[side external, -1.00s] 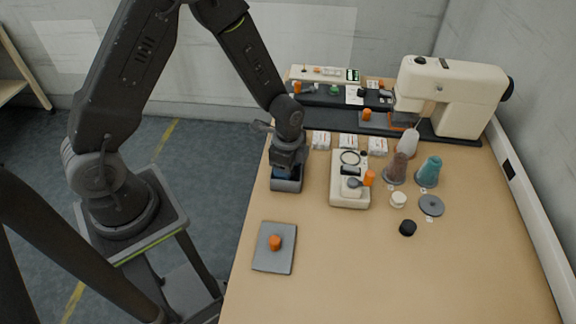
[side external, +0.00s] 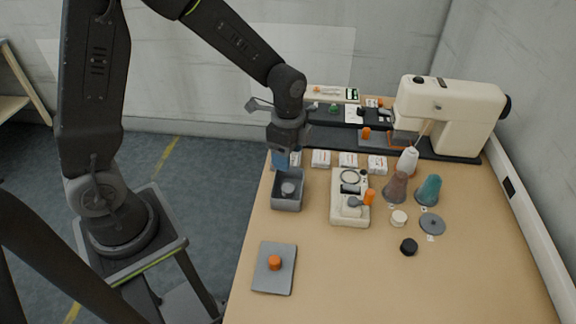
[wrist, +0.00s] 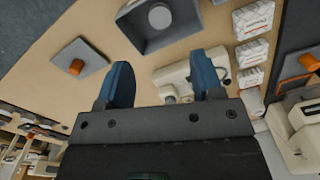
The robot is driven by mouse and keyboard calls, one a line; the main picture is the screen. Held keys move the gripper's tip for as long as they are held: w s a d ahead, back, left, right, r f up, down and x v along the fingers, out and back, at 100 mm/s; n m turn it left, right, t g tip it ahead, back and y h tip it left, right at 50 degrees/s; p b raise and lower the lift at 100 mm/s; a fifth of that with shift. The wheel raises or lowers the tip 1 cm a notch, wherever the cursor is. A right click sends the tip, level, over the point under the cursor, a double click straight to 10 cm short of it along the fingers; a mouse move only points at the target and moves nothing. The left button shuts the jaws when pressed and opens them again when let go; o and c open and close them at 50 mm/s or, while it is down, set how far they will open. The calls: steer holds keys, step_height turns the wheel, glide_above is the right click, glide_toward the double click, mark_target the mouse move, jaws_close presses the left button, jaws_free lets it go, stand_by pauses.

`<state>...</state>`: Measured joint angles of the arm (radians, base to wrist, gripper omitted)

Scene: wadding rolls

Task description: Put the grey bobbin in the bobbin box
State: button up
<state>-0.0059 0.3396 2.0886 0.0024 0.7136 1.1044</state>
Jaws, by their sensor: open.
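The bobbin box (side external: 287,204) is a small grey open-topped box near the left edge of the table. The grey bobbin (side external: 288,188) lies inside it, on its floor. In the wrist view the box (wrist: 150,46) is at the top, with the bobbin (wrist: 160,16) in it, clear of my fingers. My gripper (side external: 281,164) is just above and behind the box in the side view. Its two blue fingers (wrist: 163,76) are apart with nothing held between them.
A grey pad (side external: 271,283) with an orange bobbin (side external: 275,263) lies in front. A cream winder device (side external: 349,211) stands right of the box, beside thread cones (side external: 396,188) and a black cap (side external: 409,246). White packets (side external: 321,158) and a sewing machine (side external: 450,110) are behind. The front right is clear.

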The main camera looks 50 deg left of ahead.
steer(key=s+r+n+t, duration=0.5)
steer(key=s+r+n, duration=0.7)
steer(key=s+r, duration=0.4)
steer(key=shift+d+r+n+t, duration=0.15)
steer(key=shift+r+n+t, duration=0.15)
steer(key=shift+r, duration=0.45)
